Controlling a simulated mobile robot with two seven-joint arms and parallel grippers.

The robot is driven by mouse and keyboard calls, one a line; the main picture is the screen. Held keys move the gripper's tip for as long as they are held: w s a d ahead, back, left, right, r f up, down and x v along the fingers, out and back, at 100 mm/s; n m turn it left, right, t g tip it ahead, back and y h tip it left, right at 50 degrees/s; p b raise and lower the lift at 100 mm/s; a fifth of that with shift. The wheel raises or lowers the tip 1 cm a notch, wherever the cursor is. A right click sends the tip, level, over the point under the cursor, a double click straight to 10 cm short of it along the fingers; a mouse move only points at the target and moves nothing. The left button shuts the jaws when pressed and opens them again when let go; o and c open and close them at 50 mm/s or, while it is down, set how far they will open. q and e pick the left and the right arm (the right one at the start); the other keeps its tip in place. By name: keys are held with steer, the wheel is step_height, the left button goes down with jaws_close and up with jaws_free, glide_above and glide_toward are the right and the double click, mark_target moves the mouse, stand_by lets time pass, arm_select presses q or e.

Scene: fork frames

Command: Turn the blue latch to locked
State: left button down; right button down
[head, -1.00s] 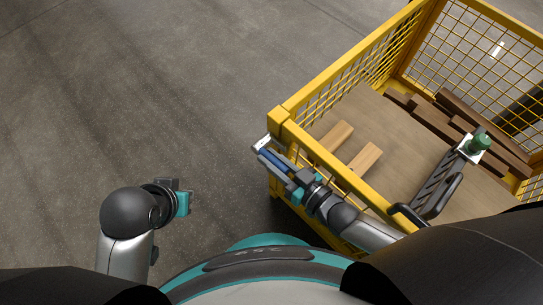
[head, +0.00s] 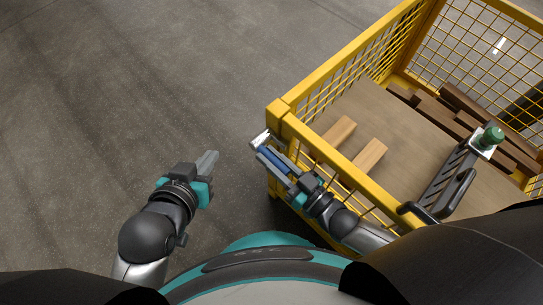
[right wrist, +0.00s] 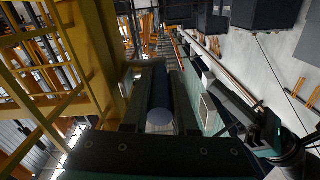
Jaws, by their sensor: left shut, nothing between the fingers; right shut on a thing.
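The blue latch (head: 274,160) is at the near left corner of a yellow mesh cage, beside its corner post. A bright metal piece (head: 260,139) sits at the latch's far end. My right gripper (head: 273,161) is shut on the blue latch, with its fingers along both sides of it. In the right wrist view the latch (right wrist: 160,95) shows as a dark blue rounded bar between the fingers, with a pale round end. My left gripper (head: 211,160) is shut and empty over the bare floor, left of the cage and apart from it.
The yellow cage (head: 325,146) fills the right side. Inside lie light wood blocks (head: 370,154), dark brown planks (head: 460,102) and a grey-black piece with a green knob (head: 493,136). The concrete floor (head: 110,90) to the left is clear.

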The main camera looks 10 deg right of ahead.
arm_select(q)
steer(key=shift+d, duration=0.15)
arm_select(e)
steer(key=shift+w+r, duration=0.1)
steer(key=c, duration=0.7)
jaws_free()
steer(key=shift+s+d, duration=0.25)
steer(key=shift+s, duration=0.15)
arm_select(q)
steer(key=s+a+g+y+p, duration=0.2)
steer(key=s+a+g+p, duration=0.1)
steer(key=s+a+g, duration=0.2)
steer(key=shift+a+n+y, duration=0.3)
steer(key=shift+a+y, duration=0.1)
steer(key=shift+a, duration=0.45)
arm_select(e)
steer(key=v, duration=1.4)
steer(key=shift+f, duration=0.2)
arm_select(q)
steer(key=shift+s, duration=0.1)
arm_select(e)
steer(key=shift+s+d, duration=0.1)
steer(key=shift+s, duration=0.05)
